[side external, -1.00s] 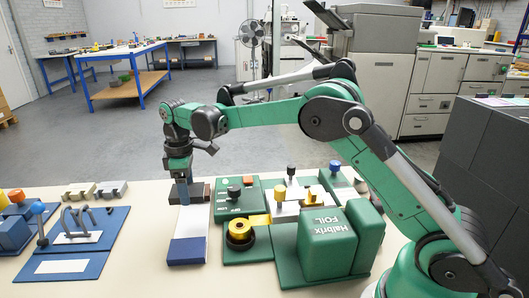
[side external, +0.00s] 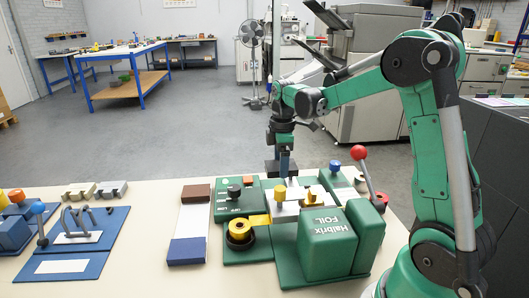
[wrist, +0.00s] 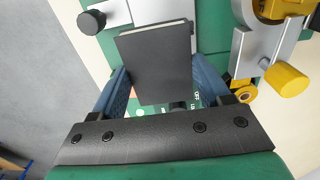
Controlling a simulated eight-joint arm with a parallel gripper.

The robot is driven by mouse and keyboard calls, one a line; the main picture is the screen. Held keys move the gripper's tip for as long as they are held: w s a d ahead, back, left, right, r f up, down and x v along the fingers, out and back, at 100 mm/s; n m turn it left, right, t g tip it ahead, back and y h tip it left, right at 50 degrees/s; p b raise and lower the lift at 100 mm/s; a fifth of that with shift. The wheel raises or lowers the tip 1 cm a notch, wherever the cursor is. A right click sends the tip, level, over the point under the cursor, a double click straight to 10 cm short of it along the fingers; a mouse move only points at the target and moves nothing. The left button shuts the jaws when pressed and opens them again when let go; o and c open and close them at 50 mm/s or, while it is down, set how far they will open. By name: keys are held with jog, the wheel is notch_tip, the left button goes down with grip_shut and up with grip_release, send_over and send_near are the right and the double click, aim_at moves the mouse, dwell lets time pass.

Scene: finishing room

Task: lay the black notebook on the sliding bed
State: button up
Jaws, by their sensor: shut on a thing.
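The black notebook (wrist: 155,65) is held between the two blue fingers of my gripper (wrist: 155,92) in the wrist view. In the side view, my gripper (side external: 283,166) is upright over the back of the green foil machine, with the dark notebook (side external: 271,167) at its fingertips. A silver plate (side external: 291,190) on the machine looks like the sliding bed. In the wrist view, part of this plate (wrist: 116,14) shows past the notebook, which hides the rest. The notebook appears above the plate; the exact gap cannot be told.
The foil machine (side external: 327,237) has a gold roll (side external: 240,232), several knobs and a red-balled lever (side external: 359,153) close to the right of my gripper. A brown, white and blue strip (side external: 188,223) lies to the left. A blue fixture (side external: 78,240) stands at far left.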

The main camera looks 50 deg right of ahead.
jog(key=s+d, duration=0.2)
jog(key=s, duration=0.1)
jog(key=shift+s, duration=0.15)
jog(key=shift+s+d+f, duration=0.15)
jog(key=shift+s+d, duration=0.05)
jog(key=shift+s, duration=0.05)
jog(key=shift+f, duration=2.8)
jog(key=shift+f, duration=0.6)
jog(key=o, duration=0.9)
jog(key=shift+r, duration=0.1)
notch_tip(320, 180, up, 11)
